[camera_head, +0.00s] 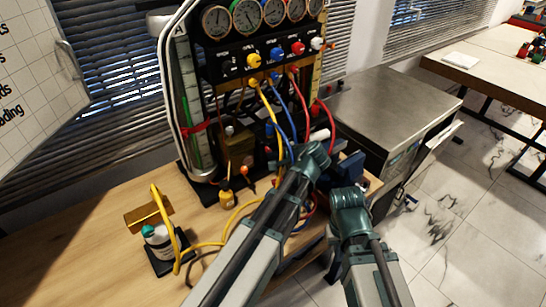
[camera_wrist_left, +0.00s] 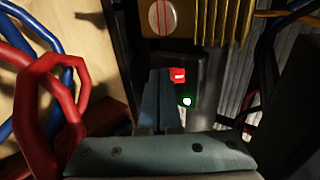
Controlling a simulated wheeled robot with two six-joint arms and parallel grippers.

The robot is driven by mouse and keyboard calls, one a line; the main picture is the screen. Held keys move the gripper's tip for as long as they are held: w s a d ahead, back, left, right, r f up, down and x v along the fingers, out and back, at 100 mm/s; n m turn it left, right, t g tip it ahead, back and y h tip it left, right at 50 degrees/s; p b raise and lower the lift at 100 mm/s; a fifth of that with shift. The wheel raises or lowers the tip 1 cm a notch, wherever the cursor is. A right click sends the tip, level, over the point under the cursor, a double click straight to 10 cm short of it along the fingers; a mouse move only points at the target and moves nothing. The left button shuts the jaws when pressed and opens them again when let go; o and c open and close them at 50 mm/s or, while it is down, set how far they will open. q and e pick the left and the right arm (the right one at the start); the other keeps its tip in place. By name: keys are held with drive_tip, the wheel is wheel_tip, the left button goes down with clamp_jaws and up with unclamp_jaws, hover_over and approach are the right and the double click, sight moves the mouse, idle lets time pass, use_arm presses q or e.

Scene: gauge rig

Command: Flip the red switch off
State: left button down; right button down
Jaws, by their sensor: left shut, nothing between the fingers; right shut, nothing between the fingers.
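The red switch (camera_wrist_left: 178,75) is a small red rocker with a white mark on a dark panel in the left wrist view. A small green light (camera_wrist_left: 187,101) glows just below it. My left gripper (camera_wrist_left: 162,75) is shut and empty, with its fingertips right beside the switch's left edge and partly in front of it. I cannot tell whether they touch it. In the head view my left arm (camera_head: 308,162) reaches to the lower part of the gauge rig (camera_head: 233,70) and hides the switch. My right gripper (camera_head: 349,168) is shut, right of the left one, its tips unclear.
Yellow, blue and red hoses (camera_head: 329,118) hang in front of the rig; thick red hose loops (camera_wrist_left: 45,90) are left of my left fingers. A small bottle (camera_head: 158,238) stands on the wooden table (camera_head: 90,255). A steel cabinet (camera_head: 385,105) stands to the right.

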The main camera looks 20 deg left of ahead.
use_arm(q)
drive_tip(key=shift+f+b, duration=0.6)
drive_tip(key=shift+b, duration=0.05)
drive_tip(key=shift+w+a+r+y, duration=0.1)
drive_tip(key=shift+r+y, duration=0.2)
drive_tip(key=shift+r, duration=0.05)
drive_tip(key=shift+r, duration=0.15)
drive_tip(key=shift+r+p, duration=0.65)
drive_tip(key=shift+p, duration=0.2)
